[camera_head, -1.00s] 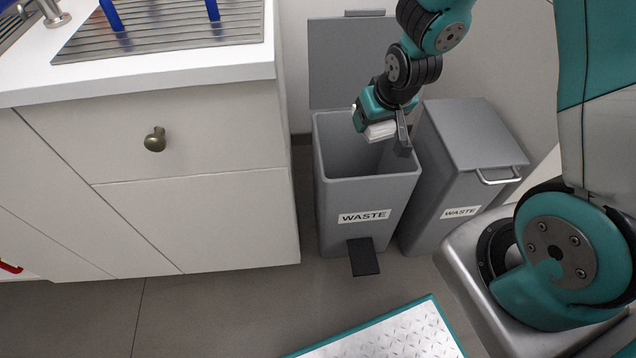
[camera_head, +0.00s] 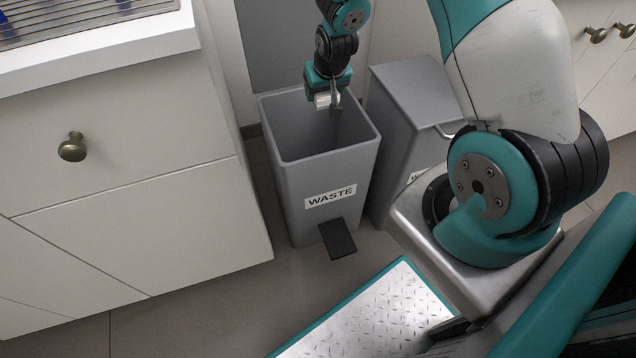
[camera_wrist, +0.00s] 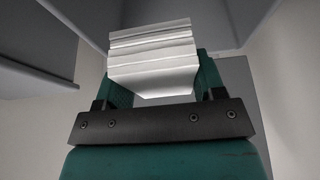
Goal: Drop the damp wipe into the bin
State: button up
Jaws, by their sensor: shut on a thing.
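My gripper (camera_head: 328,101) hangs over the back part of the open mouth of the left grey bin (camera_head: 272,118), in the head view. It is shut on the white damp wipe (camera_head: 321,100). In the wrist view the wipe (camera_wrist: 153,58) shows as a folded, ridged white piece between the jaws. The bin carries a WASTE label, and its lid (camera_head: 290,45) stands raised behind it. The bin's inside looks dark, and its floor is hidden.
A second grey bin (camera_head: 408,95) with a closed lid and a handle stands close on the right. The cabinet (camera_head: 130,190) with its white worktop (camera_head: 100,58) is on the left. A black pedal (camera_head: 338,238) juts from the open bin's front.

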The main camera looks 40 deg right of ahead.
jog(key=shift+f+b, duration=0.35)
jog(key=shift+f, duration=0.5)
jog(key=o, duration=0.9)
jog(key=shift+r, duration=0.1)
jog(key=p+v, duration=0.4)
jog(key=v, duration=1.3)
jog(key=shift+s+a+r, duration=0.1)
jog(key=shift+s, duration=0.1)
